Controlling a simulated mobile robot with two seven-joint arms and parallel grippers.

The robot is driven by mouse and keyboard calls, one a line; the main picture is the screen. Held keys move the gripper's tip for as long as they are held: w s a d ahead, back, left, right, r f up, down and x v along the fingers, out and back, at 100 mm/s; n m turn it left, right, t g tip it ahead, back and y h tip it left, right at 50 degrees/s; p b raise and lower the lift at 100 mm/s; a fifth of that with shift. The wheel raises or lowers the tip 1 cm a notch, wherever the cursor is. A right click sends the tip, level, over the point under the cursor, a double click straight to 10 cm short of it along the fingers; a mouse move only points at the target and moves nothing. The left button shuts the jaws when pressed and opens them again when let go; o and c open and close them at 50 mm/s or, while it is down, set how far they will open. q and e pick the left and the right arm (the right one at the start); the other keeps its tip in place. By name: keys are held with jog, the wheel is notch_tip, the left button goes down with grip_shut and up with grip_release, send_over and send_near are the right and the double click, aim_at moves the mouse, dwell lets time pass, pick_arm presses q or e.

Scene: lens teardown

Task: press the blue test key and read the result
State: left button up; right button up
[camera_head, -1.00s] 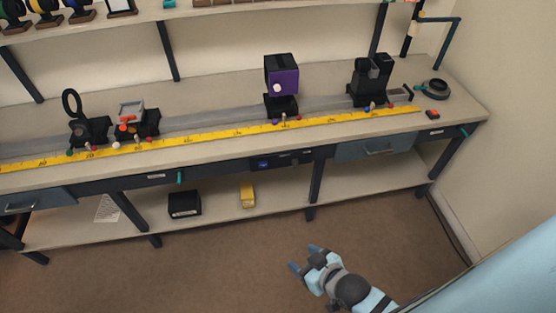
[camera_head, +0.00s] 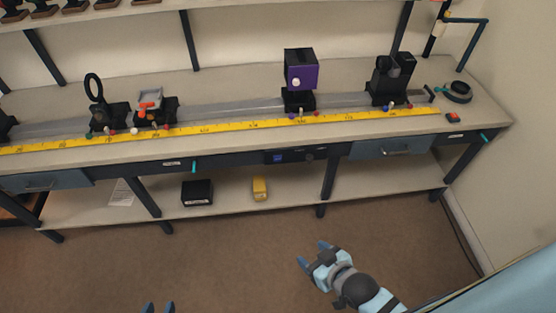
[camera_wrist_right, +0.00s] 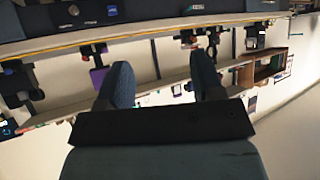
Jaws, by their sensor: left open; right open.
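The blue test key (camera_head: 278,157) looks like a small blue square on a dark panel (camera_head: 325,152) in the bench's front edge. It also shows near the top of the right wrist view (camera_wrist_right: 112,11). No readout can be made out at this size. My right gripper (camera_head: 312,253) is open and empty over the floor in front of the bench, apart from the panel. Its two fingers (camera_wrist_right: 163,72) stand apart in the right wrist view. My left gripper (camera_head: 158,307) is open at the bottom edge, with only its fingertips in view.
A yellow scale (camera_head: 225,126) runs along the bench top, with a purple-faced box (camera_head: 302,78) and black mounts (camera_head: 390,82) behind it. A grey-blue drawer (camera_head: 395,147) is right of the panel. A lower shelf holds a black box (camera_head: 197,192) and yellow block (camera_head: 260,189). Open floor lies in front.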

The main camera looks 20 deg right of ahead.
grip_shut()
dwell(1.6)
